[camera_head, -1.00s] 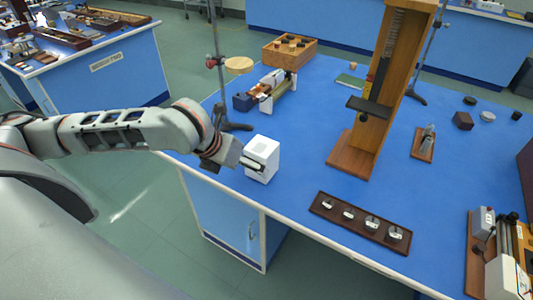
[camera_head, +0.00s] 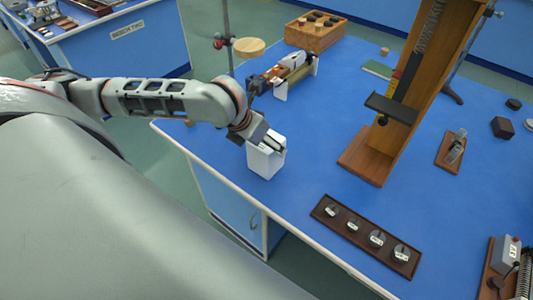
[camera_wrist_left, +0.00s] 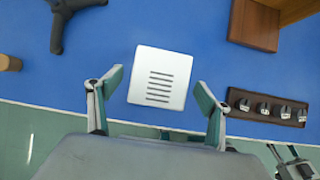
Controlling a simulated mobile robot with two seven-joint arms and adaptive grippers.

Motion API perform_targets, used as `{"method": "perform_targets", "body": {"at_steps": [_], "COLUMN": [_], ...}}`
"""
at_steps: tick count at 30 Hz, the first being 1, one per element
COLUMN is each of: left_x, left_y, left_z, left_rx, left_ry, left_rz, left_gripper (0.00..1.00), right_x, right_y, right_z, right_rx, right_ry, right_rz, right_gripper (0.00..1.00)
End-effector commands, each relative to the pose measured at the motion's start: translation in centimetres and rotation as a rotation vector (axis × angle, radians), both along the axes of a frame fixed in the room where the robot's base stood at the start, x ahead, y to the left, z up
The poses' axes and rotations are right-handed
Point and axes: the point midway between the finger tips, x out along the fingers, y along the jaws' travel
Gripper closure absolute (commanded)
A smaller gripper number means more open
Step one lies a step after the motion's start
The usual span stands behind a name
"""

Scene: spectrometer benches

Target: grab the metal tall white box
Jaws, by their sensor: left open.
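The tall white box (camera_head: 266,160) stands upright on the blue bench top (camera_head: 330,215) near its front edge. My left gripper (camera_head: 270,141) is at the top of the box in the head view and hides part of it. In the left wrist view the box (camera_wrist_left: 160,77) shows from above, with a row of dark slots in its top. The two fingers of my left gripper (camera_wrist_left: 160,95) are spread open, one on each side of the box's near end, with a gap on both sides.
A dark tray (camera_head: 325,212) with several metal weights lies to the right of the box. A tall wooden stand (camera_head: 420,90) rises behind it. A small apparatus with a white end plate (camera_head: 281,88) and a wooden box (camera_head: 316,38) stand farther back.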

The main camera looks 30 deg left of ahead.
Motion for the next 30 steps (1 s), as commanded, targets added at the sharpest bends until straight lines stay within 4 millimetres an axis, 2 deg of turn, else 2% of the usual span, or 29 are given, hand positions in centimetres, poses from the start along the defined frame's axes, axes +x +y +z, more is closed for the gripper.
{"method": "perform_targets", "body": {"at_steps": [3, 6, 13, 14, 19, 21, 30], "left_x": [0.7, 1.1, 1.2, 1.2, 1.1, 1.2, 1.2], "left_y": [-0.1, -0.1, -0.1, -0.1, -0.1, -0.1, -0.1], "left_z": [-1.4, -1.9, -2.0, -2.0, -2.0, -1.9, -1.6], "left_rx": [-0.002, -0.001, -0.001, -0.001, -0.001, -0.001, -0.001], "left_ry": [0.002, -0.001, -0.001, -0.001, -0.001, -0.004, -0.005], "left_rz": [0.001, 0.000, 0.001, 0.001, 0.001, 0.001, 0.001], "left_gripper": [0.21, 0.21, 0.21, 0.27, 0.71, 0.82, 0.82], "right_x": [0.3, 0.6, 0.9, 0.9, 0.9, 0.8, 0.6], "right_y": [0.0, -0.1, -0.4, -0.5, -0.5, -0.5, -0.4], "right_z": [0.2, 0.4, 0.5, 0.5, 0.5, 0.5, 0.4], "right_rx": [0.000, -0.001, -0.004, -0.005, -0.005, -0.005, -0.004], "right_ry": [-0.005, -0.010, -0.015, -0.015, -0.014, -0.014, -0.010], "right_rz": [0.000, -0.002, -0.006, -0.007, -0.007, -0.006, -0.005], "right_gripper": [0.60, 0.60, 0.60, 0.60, 0.60, 0.60, 0.60]}}
